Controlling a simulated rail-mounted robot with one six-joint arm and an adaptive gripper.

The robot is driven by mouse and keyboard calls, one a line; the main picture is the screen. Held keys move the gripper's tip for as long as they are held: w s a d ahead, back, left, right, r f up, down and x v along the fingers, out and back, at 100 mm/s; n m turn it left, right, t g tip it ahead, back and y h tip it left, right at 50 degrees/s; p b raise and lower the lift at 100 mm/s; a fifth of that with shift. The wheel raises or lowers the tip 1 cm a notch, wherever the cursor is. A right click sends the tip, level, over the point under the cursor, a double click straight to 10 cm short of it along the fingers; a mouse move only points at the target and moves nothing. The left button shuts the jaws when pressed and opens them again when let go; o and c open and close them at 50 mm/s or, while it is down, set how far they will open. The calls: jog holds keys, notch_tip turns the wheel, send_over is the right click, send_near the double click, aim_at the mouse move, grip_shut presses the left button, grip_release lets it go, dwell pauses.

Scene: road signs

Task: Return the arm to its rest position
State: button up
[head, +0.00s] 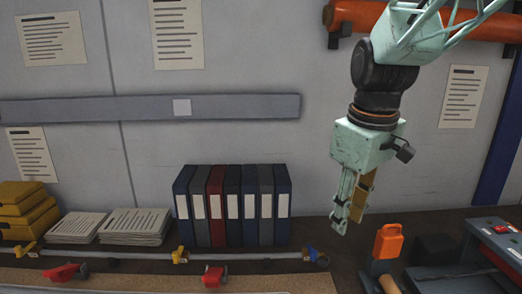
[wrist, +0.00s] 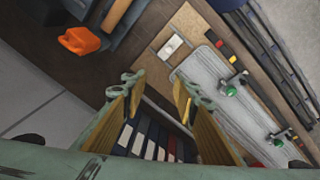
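My gripper (head: 347,212) hangs from my pale green arm at the right of the head view, pointing down. It is in the air in front of the wall, between the binders and the orange block. In the wrist view my gripper (wrist: 158,90) shows two fingers with yellowish inner pads and a clear gap between them. It is open and nothing is held in it.
A row of binders (head: 232,206) stands on the bench left of my gripper. An orange block (head: 389,241) is at lower right, beside a dark box (head: 436,248) and a panel with buttons (head: 500,235). An orange pipe (head: 358,14) runs along the upper wall.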

jog(key=s+d+r+m+t+b, duration=0.1)
jog(key=s+m, duration=0.6)
jog(key=s, duration=1.9)
jog(key=shift+s+t+b, duration=0.4)
jog(key=shift+t+b, duration=0.1)
jog(key=shift+t, duration=0.1)
jog(key=shift+r, duration=0.1)
